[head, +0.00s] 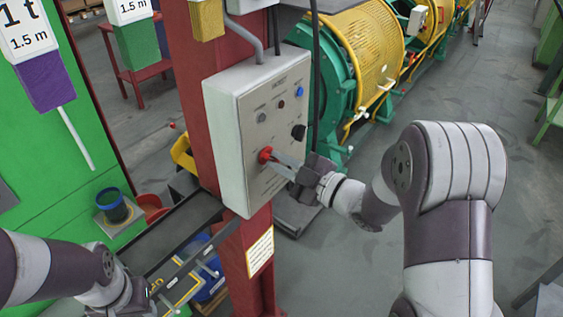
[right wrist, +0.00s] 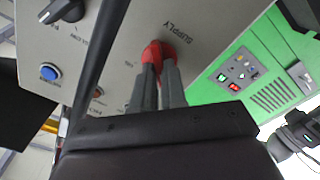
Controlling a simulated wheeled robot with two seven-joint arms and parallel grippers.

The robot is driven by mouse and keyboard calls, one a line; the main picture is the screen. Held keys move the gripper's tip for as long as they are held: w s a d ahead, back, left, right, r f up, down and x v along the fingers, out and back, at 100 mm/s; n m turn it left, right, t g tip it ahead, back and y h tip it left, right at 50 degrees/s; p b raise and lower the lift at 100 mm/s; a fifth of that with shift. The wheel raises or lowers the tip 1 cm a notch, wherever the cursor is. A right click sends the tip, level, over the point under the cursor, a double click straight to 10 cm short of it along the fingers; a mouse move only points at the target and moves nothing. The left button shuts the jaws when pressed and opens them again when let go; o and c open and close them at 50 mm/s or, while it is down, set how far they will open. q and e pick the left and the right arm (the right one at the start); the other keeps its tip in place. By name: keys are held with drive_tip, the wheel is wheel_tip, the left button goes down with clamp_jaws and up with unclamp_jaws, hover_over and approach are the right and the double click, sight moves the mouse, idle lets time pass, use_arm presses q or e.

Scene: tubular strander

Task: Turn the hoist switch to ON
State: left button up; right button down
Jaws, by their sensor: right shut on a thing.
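The light grey hoist control box (head: 226,139) is fixed to a red column. A red switch knob (head: 265,154) sits low on its front face; in the right wrist view the red knob (right wrist: 158,52) is beside the printed word SUPPLY. My right gripper (head: 274,158) is shut on this red knob, its two fingers on either side of it. The fingers hide part of the knob, and I cannot read which position it points to. A black knob (head: 298,131) is higher on the right. My left gripper (head: 133,302) is low at the left, and its fingers are not clear.
A blue button (head: 299,91) and small indicators are on the same face. A dark cable hangs in front of the box's right edge. Green and yellow machinery (head: 352,62) stands behind. A dark tray (head: 178,234) lies left of the column. Floor to the right is open.

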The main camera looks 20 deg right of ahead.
drive_tip(key=shift+m, duration=0.3)
drive_tip(key=m+p, duration=0.1)
drive_tip(key=m, duration=0.3)
drive_tip(key=m+p, duration=0.2)
drive_tip(key=m, duration=0.1)
drive_tip(key=shift+m, duration=0.3)
drive_tip(key=m+p, duration=0.3)
drive_tip(key=m, duration=0.3)
drive_tip(key=shift+d, duration=0.1)
drive_tip(key=shift+f+m+p, duration=0.2)
drive_tip(key=shift+m+p, duration=0.85)
drive_tip(key=shift+m, duration=0.65)
drive_tip(key=shift+f, duration=0.1)
drive_tip(key=c, duration=1.2)
unclamp_jaws()
drive_tip(key=shift+w, duration=0.1)
